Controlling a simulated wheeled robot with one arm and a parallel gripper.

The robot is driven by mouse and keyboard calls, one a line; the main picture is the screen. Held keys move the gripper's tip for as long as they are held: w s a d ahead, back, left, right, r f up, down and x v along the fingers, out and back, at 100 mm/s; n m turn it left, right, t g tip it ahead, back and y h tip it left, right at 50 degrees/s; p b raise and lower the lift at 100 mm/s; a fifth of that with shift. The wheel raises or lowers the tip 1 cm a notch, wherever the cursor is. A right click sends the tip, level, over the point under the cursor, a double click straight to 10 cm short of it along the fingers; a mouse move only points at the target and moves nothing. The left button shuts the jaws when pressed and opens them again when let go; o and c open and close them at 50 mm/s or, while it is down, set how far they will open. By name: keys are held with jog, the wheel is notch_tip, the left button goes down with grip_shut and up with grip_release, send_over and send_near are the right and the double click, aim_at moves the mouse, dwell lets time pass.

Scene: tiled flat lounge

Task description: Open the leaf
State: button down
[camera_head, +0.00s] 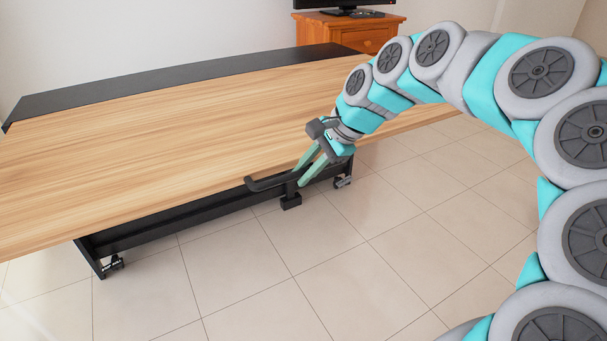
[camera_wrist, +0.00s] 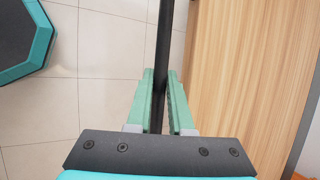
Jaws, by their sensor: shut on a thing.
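The leaf (camera_head: 170,130) is a wide wood-grain panel. In the head view it spreads out from a dark top strip (camera_head: 190,75) along its far side. It looks roughly level; its exact angle is hard to tell. A black bar handle (camera_head: 262,184) is at the leaf's near edge. My gripper (camera_head: 303,172) comes in from the right with its green fingers on this handle. In the wrist view, the handle (camera_wrist: 164,40) runs between the fingers of my gripper (camera_wrist: 161,76), and the leaf (camera_wrist: 245,80) lies to the right. The handle's mounting is partly hidden.
A black frame (camera_head: 190,215) on castors (camera_head: 112,264) stands under the leaf. An orange-brown wooden cabinet (camera_head: 345,32) with a screen on top stands at the back wall. The tiled floor (camera_head: 330,270) in front is clear.

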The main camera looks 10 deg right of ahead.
jog(key=shift+w+r, duration=0.25)
jog(key=shift+r, duration=0.35)
jog(key=c, duration=1.1)
grip_release()
jog(key=shift+d+r, duration=0.1)
jog(key=v, duration=0.7)
jog(key=shift+s+d+b, duration=0.15)
jog(key=shift+s+b, duration=0.15)
jog(key=shift+b, duration=0.1)
jog(key=s+a+f+n+g+h, duration=0.1)
jog(key=s+a+f+n, duration=0.25)
jog(key=s, duration=0.35)
jog(key=s+a+f+n+g+h, duration=0.1)
jog(key=s+a+f+n+h, duration=0.15)
jog(key=s+f+n, duration=0.35)
jog(key=s+d+f+n+g, duration=0.1)
jog(key=s+f, duration=0.2)
jog(key=s, duration=0.2)
jog(key=s+d+f+n+g+h, duration=0.1)
jog(key=s+f+n, duration=0.1)
jog(key=s, duration=0.4)
jog(key=s+d+f+n+g+h, duration=0.1)
jog(key=s+f, duration=0.3)
jog(key=s, duration=0.2)
jog(key=shift+d+f, duration=0.25)
jog(key=shift+d, duration=0.1)
